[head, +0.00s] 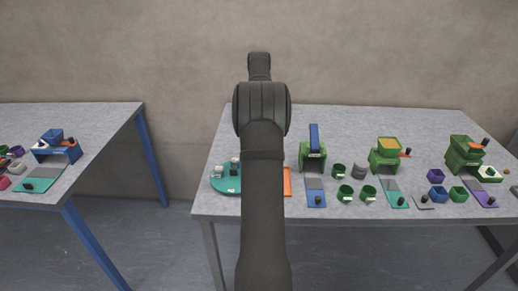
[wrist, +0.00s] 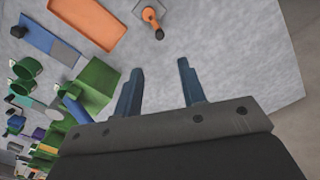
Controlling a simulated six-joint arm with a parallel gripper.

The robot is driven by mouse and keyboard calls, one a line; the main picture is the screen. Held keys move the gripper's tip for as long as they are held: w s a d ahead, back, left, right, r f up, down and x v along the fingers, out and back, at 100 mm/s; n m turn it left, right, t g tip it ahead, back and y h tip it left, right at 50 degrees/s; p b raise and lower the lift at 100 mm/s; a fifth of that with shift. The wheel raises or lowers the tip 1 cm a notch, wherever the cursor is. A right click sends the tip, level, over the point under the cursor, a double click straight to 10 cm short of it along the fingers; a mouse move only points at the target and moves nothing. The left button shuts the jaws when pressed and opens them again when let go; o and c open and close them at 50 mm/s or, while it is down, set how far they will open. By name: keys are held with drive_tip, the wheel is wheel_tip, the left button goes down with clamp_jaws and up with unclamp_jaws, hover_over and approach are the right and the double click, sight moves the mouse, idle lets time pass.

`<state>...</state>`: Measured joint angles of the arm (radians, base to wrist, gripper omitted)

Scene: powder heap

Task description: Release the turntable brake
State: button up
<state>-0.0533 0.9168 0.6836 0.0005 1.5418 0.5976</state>
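A teal round disc (head: 222,187), likely the turntable, lies at the left end of the right table in the head view, with small grey and white pieces on it. My arm hides its right side. In the wrist view an orange lever with a dark knob (wrist: 150,17) sits on a small pale base at the top edge; I cannot tell for sure that it is the brake. My gripper (wrist: 158,64) is open and empty, its two blue-grey fingers apart, with the lever beyond their tips and not touched. In the head view the gripper is hidden behind my arm.
An orange tray (wrist: 88,24) lies left of the lever in the wrist view. Green stands (head: 313,158), green cups (head: 345,193) and a blue board (head: 316,198) stand right of my arm. Bare tabletop (wrist: 235,55) lies right of the lever. Another table (head: 100,125) stands left.

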wheel_tip(320, 180, down, 13)
drive_tip(key=shift+f, duration=0.1)
idle(0.3)
